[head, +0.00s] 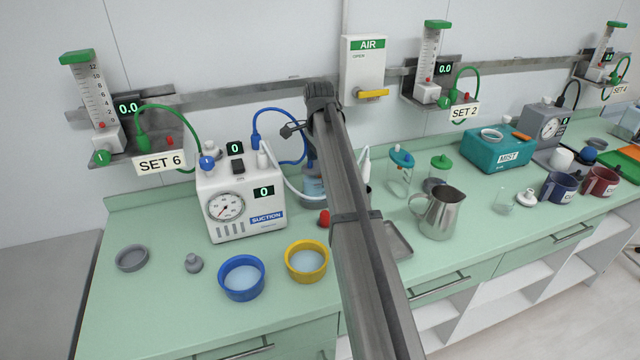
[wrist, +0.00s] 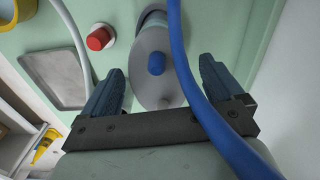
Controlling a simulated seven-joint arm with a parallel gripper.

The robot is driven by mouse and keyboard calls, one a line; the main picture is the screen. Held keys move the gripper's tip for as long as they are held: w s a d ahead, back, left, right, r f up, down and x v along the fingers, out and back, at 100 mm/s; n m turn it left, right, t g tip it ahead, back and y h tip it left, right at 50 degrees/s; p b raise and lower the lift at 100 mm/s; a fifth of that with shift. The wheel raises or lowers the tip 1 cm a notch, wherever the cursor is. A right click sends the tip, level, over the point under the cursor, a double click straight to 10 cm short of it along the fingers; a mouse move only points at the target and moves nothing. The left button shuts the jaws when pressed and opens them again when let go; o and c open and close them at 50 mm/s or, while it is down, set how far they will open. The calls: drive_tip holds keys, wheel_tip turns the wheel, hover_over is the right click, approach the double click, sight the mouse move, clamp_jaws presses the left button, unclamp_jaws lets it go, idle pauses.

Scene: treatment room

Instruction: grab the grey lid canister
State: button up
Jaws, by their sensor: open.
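The grey lid canister (wrist: 143,72) shows in the wrist view from above, with a round grey lid and a blue knob at its middle. My gripper (wrist: 160,68) is open, with one finger on each side of the lid in the picture. I cannot tell how far the fingertips are above it or whether they touch. In the head view a bluish clear canister body (head: 311,189) stands right of the suction unit. My arm hides its right side and most of its top, and my fingers are not clear there.
A blue hose (wrist: 188,75) crosses the lid's right side, close to the right finger. A red cap (wrist: 98,38) and metal tray (wrist: 55,75) lie left of it. The suction unit (head: 240,200), blue-lidded jar (head: 399,178) and steel jug (head: 441,214) stand nearby.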

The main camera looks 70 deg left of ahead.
drive_tip(key=shift+f, duration=1.4)
drive_tip(key=c, duration=1.2)
